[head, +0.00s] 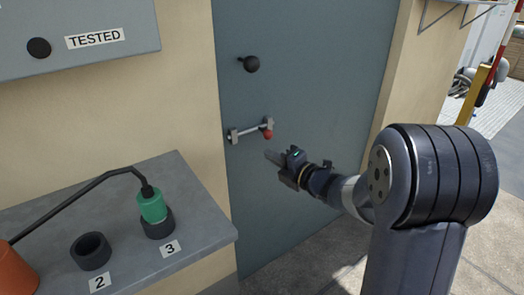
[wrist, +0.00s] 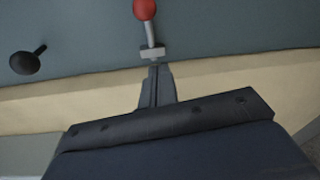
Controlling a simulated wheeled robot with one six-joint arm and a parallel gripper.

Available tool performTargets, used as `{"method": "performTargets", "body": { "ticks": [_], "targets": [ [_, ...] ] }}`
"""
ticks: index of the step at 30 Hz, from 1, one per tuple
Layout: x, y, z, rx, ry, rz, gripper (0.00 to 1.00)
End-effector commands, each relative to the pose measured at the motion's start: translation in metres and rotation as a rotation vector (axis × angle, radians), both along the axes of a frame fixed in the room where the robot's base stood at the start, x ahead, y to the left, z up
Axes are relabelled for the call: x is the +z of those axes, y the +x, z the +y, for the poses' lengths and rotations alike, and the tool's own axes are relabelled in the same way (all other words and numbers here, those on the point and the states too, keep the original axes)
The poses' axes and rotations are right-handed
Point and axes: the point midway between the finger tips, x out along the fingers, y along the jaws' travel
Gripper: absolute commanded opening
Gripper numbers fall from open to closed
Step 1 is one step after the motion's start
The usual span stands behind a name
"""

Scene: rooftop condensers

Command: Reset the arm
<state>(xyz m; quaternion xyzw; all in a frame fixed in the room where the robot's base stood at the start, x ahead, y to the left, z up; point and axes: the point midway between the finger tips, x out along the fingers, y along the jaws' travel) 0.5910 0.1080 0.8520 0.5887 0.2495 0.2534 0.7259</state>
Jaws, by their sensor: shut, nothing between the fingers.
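My gripper (head: 271,157) is shut and empty. My arm reaches out from the right of the head view toward the grey-blue door (head: 310,60). The fingertips are in front of the door, just below and right of a sliding bolt's red knob (head: 268,134), with a gap in the picture. In the wrist view the closed fingers (wrist: 155,70) point up toward the bolt's bracket (wrist: 152,52), with the red knob (wrist: 145,9) beyond. I cannot tell the depth between fingertips and bolt.
A black door knob (head: 251,64) sits above the bolt. At left, a grey ledge (head: 205,215) holds socket 2 (head: 91,251), empty, and socket 3 (head: 158,225) with a green plug (head: 152,205) in it. A grey box labelled TESTED (head: 95,38) hangs above. Paved floor is at lower right.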

Motion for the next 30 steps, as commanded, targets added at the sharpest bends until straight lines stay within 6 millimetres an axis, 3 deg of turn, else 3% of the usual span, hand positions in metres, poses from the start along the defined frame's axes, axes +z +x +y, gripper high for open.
{"method": "performTargets", "body": {
  "ticks": [6, 18, 23, 30],
  "targets": [
    [0.001, -0.013, -0.011, 0.000, 0.000, 0.000, 0.00],
    [0.001, -0.012, -0.010, 0.001, 0.001, -0.001, 0.00],
    [0.000, -0.001, 0.000, 0.004, 0.001, -0.001, 0.00],
    [-0.002, 0.031, 0.031, 0.005, 0.001, -0.001, 0.00]
  ]
}}
